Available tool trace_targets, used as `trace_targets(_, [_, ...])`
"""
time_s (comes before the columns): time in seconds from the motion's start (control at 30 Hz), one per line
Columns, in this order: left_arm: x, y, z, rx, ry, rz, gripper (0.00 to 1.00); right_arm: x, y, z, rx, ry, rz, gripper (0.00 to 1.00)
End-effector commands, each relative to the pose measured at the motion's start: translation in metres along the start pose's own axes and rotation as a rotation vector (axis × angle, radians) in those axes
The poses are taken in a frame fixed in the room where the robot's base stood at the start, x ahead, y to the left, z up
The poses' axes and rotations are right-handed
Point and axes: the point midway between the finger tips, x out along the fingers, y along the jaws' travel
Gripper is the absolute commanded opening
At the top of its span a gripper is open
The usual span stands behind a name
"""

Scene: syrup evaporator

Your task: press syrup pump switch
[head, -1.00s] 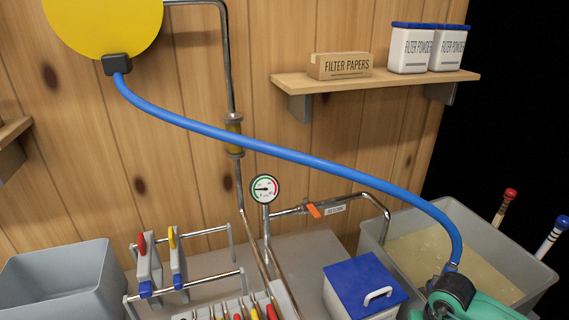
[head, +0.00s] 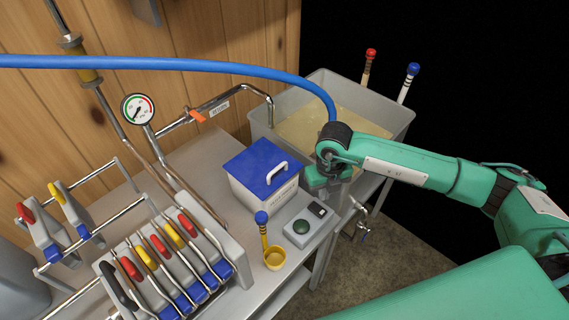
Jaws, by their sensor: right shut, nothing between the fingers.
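A small grey switch box (head: 292,237) sits on the metal bench near its front right corner in the head view. I cannot tell whether the button is pressed in. My right gripper (head: 317,190) is shut and empty. It appears just behind the switch box in the picture, beside the blue-lidded box, and the button is not covered by it. Its fingertips are small and partly hidden by the wrist. My left gripper is not in view.
A blue-lidded grey box (head: 262,176) and a yellow scoop (head: 274,258) stand beside the switch box. A rack of grey plates with coloured handles (head: 175,270) is at left. A syrup tank (head: 398,122) is behind my right arm. A blue hose (head: 200,66) crosses above.

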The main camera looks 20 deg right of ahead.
Motion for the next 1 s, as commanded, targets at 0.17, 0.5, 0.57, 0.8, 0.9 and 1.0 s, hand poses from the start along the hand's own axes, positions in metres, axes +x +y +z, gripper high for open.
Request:
trace_targets(0.17, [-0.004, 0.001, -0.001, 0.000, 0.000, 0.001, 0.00, -0.006, 0.001, 0.002, -0.130, -0.001, 0.001, 0.00])
trace_targets(0.5, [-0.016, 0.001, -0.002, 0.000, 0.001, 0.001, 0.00, -0.025, 0.006, 0.009, -0.655, -0.005, 0.001, 0.00])
trace_targets(0.57, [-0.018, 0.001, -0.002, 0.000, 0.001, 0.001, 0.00, -0.028, 0.006, 0.011, -0.751, -0.005, 0.001, 0.00])
trace_targets(0.8, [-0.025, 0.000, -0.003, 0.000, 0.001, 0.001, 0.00, -0.042, 0.010, 0.016, -1.137, -0.008, 0.000, 0.00])
trace_targets(0.9, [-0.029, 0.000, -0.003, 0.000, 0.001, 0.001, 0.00, -0.047, 0.011, 0.018, -1.298, -0.009, 0.000, 0.00])
trace_targets(1.0, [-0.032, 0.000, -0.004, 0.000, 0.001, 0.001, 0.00, -0.053, 0.012, 0.020, -1.459, -0.010, -0.002, 0.00])
